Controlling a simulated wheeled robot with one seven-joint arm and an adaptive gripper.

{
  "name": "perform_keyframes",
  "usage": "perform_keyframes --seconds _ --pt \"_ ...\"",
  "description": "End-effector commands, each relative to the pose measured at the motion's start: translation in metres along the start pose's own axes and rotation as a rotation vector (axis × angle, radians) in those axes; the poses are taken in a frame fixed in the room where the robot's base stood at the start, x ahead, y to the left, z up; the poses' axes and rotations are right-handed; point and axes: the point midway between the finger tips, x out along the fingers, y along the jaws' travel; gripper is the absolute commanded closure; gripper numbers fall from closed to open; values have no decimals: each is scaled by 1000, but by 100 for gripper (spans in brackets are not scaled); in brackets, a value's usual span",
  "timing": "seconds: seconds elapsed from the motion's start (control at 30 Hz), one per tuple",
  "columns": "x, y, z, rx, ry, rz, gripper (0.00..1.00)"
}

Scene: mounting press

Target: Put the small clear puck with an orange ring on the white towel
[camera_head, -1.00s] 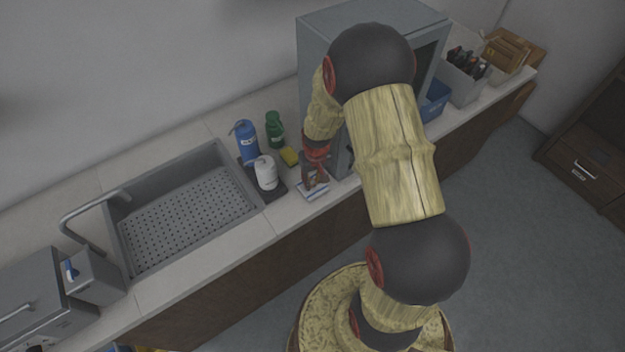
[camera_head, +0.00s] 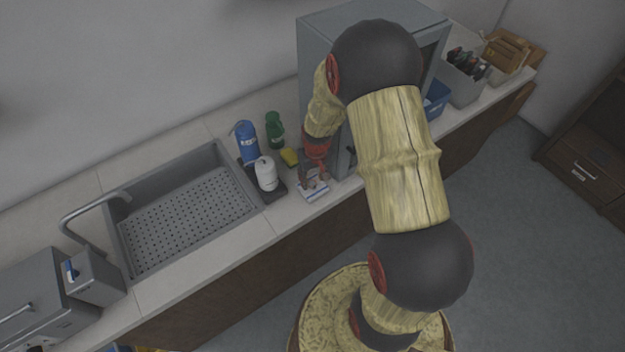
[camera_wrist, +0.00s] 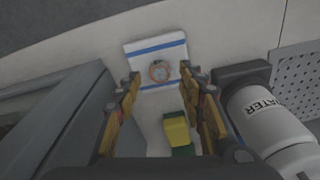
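The small clear puck with an orange ring (camera_wrist: 160,71) appears to lie flat on the white towel (camera_wrist: 150,45), near its middle between two blue stripes. My gripper (camera_wrist: 160,76) is open, with one finger on each side of the puck in the wrist view and a gap between each finger and the puck. In the head view the towel (camera_head: 318,194) lies at the counter's front edge, and my gripper (camera_head: 312,176) is just above it. The puck is too small to make out there.
A white bottle (camera_head: 266,173) on a dark tray, a yellow sponge (camera_head: 289,156), a blue bottle (camera_head: 246,142) and a green bottle (camera_head: 275,129) stand left of the gripper. A grey cabinet (camera_head: 312,70) is close on the right. The sink (camera_head: 190,205) is further left.

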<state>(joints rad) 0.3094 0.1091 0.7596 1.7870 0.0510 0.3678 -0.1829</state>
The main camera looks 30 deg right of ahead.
Motion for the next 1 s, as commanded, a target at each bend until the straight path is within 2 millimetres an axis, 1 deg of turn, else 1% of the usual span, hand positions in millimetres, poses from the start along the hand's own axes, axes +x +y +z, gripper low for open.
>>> perform_keyframes --seconds 0.03,0.1,0.3,0.4,0.57,0.67,0.77,0.87,0.9,0.97,1.0 --pt "-12 0 -2 0 5 1 60" --pt "-28 0 -2 0 6 1 60" --pt "-68 0 -1 0 5 1 60" --pt "-83 0 -1 -1 4 1 60" --pt "-98 0 -1 -1 2 1 60" --pt "-111 -3 -1 -5 11 1 60" --pt "-144 -15 -1 -20 42 2 60" --pt "-198 -34 6 -45 94 2 60" --pt "-222 -44 12 -56 117 1 60" --pt "-257 -57 26 -73 152 -2 60" --pt "-278 -65 37 -84 176 -4 60"
